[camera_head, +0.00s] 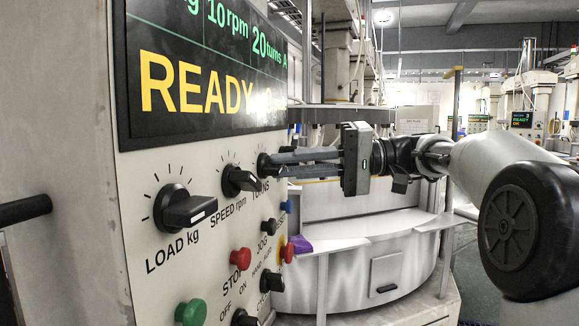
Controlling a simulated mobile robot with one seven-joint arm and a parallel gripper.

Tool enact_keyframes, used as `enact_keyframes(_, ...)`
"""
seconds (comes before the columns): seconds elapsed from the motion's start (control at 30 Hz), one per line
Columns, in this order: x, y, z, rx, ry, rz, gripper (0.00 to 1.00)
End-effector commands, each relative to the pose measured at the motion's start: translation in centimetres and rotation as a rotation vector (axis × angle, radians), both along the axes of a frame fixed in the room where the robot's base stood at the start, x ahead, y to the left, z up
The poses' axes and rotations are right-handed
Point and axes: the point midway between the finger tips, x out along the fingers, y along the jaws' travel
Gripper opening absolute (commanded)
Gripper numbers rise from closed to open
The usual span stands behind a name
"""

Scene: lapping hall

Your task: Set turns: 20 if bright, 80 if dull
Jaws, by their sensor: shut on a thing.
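The control panel has a black display (205,70) reading "10 rpm", "20 turns" and a large yellow "READY"; its upper left part is cut off. My gripper (280,163) reaches in from the right, its fingers shut on the black TURNS knob (263,166). The fingers partly hide the knob and its scale marks, so its pointer cannot be read. Left of it are the SPEED rpm knob (238,180) and the larger LOAD kg knob (186,208). No workpiece whose brightness can be judged shows.
Below the knobs are a red STOP button (240,259), a green button (190,312) and several black switches. A black handle (25,210) juts out at the left. The round lapping machine (400,262) stands behind, with a purple cloth-like thing (301,244) at its edge.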

Motion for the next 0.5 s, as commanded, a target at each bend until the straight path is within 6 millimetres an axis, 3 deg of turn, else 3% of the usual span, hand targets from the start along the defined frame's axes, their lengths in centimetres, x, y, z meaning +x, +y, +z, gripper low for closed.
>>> enact_keyframes(0.2,0.00,-0.05,-0.08,-0.003,-0.001,-0.001,0.00)
enact_keyframes(0.23,0.00,-0.05,-0.08,-0.003,-0.001,-0.001,0.14)
enact_keyframes(0.33,0.01,-0.04,-0.07,-0.002,-0.001,0.000,0.31)
enact_keyframes(0.5,0.00,-0.01,-0.04,-0.001,-0.001,0.000,0.31)
